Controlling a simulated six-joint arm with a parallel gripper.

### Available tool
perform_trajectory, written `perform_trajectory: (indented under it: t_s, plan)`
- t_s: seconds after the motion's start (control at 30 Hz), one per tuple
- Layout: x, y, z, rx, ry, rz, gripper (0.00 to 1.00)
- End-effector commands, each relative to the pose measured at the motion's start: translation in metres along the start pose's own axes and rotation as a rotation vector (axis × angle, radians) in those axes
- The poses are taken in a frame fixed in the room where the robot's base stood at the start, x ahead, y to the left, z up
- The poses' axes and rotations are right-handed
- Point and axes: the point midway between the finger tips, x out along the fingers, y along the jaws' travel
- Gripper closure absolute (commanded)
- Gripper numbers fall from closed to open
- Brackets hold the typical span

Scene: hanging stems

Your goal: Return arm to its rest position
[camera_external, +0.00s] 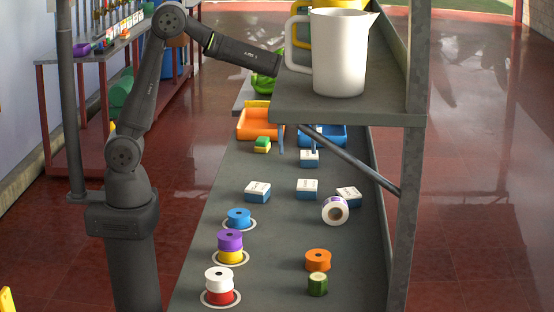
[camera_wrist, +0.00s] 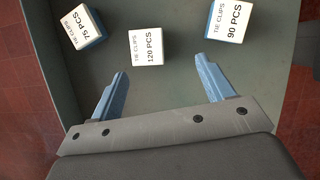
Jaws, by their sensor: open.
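My gripper (camera_external: 299,146) is beyond the raised grey shelf in the outside view. Its body is hidden by the shelf, and parts of its blue fingers show below the shelf edge. In the wrist view my gripper (camera_wrist: 161,68) has its two blue fingers spread wide with nothing between them. My arm reaches out from its dark column toward the shelf. Tie clip boxes marked 75 PCS (camera_wrist: 82,26), 120 PCS (camera_wrist: 147,47) and 90 PCS (camera_wrist: 229,18) sit on the bench past the fingertips, apart from them.
The shelf (camera_external: 340,111) holds a white pitcher (camera_external: 340,55) and a yellow one. The long bench (camera_external: 275,230) carries coloured spools, a tape roll (camera_external: 335,210), an orange bin (camera_external: 260,124) and a blue bin. A red rack with hanging items stands at the back left.

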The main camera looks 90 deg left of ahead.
Motion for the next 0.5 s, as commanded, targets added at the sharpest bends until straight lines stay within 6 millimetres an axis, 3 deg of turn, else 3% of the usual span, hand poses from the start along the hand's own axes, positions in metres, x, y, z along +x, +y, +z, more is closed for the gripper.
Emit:
perform_trajectory:
  t_s: [0.13, 0.3, 0.5]
  plan:
    - [0.009, -0.018, 0.025, 0.138, -0.001, -0.058, 0.26]
    - [0.015, -0.002, -0.007, 0.130, 0.000, -0.057, 0.26]
    - [0.019, 0.007, -0.025, 0.131, 0.000, -0.056, 0.26]
